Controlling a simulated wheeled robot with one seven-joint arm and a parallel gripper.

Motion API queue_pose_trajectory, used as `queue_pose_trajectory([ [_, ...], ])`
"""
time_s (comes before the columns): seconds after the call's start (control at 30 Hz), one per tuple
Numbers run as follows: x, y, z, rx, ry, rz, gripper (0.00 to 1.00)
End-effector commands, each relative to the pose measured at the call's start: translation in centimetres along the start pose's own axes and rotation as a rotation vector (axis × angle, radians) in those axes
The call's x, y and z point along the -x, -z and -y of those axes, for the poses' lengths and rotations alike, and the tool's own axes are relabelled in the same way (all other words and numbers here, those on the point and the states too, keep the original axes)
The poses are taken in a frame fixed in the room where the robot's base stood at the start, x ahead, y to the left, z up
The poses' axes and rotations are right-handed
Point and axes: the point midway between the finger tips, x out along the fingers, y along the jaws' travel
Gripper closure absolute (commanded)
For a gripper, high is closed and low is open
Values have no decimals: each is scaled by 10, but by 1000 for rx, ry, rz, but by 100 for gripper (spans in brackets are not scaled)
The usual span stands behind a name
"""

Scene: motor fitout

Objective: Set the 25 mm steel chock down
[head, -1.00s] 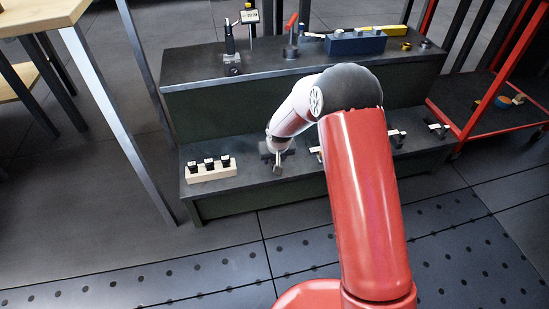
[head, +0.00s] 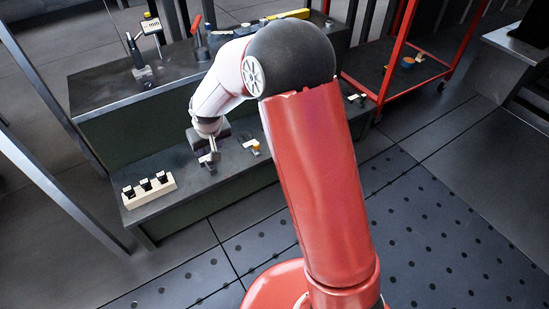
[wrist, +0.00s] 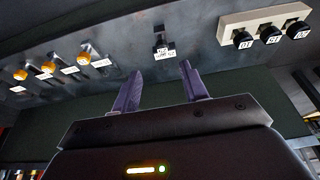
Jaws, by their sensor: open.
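My gripper (wrist: 160,84) is open, its two dark purple fingers spread apart with nothing between them. Just beyond the fingertips in the wrist view, a small dark steel chock (wrist: 160,41) with a white label stands on the dark shelf surface. The fingers look clear of it. The label is too small to read surely, so I cannot confirm the 25 mm size. In the head view my gripper (head: 209,157) is low over the front lower shelf (head: 180,166), and the chock cannot be told apart from the fingers there.
A pale rack (head: 148,189) with three black-topped pieces sits to the left; it also shows in the wrist view (wrist: 264,24). Several orange-topped pieces (wrist: 52,67) with white tags stand on the other side. A raised rear shelf (head: 110,83) holds instruments. A red-framed cart (head: 400,75) stands right.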

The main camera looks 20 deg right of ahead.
Motion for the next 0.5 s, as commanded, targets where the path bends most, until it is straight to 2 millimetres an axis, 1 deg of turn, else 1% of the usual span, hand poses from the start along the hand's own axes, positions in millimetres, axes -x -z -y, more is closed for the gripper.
queue_pose_trajectory([
  [0.07,24,-1,-10,-10,-16,-14,56],
  [0.13,54,-6,-22,-23,-37,-25,56],
  [0.17,69,-11,-28,-29,-47,-30,56],
  [0.2,91,-18,-35,-40,-60,-38,56],
  [0.23,107,-24,-42,-49,-71,-41,56],
  [0.27,123,-32,-48,-59,-81,-47,56],
  [0.3,143,-43,-54,-72,-92,-52,56],
  [0.37,172,-61,-63,-92,-107,-61,56],
  [0.4,189,-74,-68,-107,-115,-66,56],
  [0.47,214,-96,-74,-129,-125,-75,56],
  [0.5,228,-111,-77,-144,-129,-81,56],
])
